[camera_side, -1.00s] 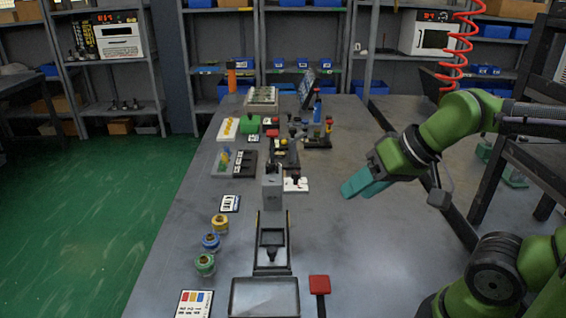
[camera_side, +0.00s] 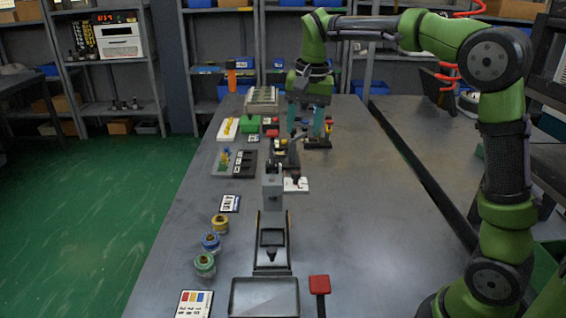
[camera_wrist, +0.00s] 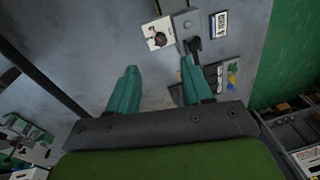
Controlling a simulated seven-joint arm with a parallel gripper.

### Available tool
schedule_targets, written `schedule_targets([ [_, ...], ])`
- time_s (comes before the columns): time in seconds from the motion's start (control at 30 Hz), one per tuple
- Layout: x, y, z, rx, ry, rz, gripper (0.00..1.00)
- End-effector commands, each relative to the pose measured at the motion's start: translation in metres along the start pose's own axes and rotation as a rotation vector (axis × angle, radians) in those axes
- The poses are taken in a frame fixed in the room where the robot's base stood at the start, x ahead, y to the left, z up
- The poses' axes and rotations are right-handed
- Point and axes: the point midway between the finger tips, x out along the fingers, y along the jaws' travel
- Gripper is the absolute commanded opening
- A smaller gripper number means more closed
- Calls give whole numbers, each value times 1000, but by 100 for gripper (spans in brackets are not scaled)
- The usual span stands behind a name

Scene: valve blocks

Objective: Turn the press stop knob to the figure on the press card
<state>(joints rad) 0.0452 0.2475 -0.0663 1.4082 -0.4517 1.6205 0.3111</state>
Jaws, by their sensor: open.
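A white plate with a dark knob, which looks like the press stop knob (camera_side: 295,183), sits beside the upright grey press (camera_side: 272,190) mid-bench. In the wrist view the knob (camera_wrist: 159,38) is near the top, beyond my fingertips, with the press (camera_wrist: 185,22) to its right. A black-and-white card (camera_side: 230,203), apparently the press card, lies left of the press and shows in the wrist view (camera_wrist: 219,24); its figure is too small to read. My gripper (camera_side: 305,125) points down, open and empty, over the bench behind the knob; both fingers (camera_wrist: 160,68) are apart from it.
Coloured spools (camera_side: 211,243) stand along the left edge. A black stand (camera_side: 272,245), a grey tray (camera_side: 265,297) and a red-topped lever (camera_side: 319,286) are at the front. Several small devices crowd the bench behind the press, partly hidden by my gripper. The bench's right side is clear.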

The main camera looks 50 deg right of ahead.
Motion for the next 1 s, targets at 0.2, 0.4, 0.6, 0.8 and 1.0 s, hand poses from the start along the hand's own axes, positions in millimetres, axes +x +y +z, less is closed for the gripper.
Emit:
schedule_targets([
  [0.2, -10, -21, -34, 324, -19, 102, 50],
  [0.4, -34, -20, -28, 514, -39, 121, 50],
  [0.6, -19, -18, -23, 534, -51, 128, 50],
  [0.8, 20, -13, -20, 533, -53, 129, 50],
  [1.0, 65, -9, -16, 532, -53, 128, 50],
])
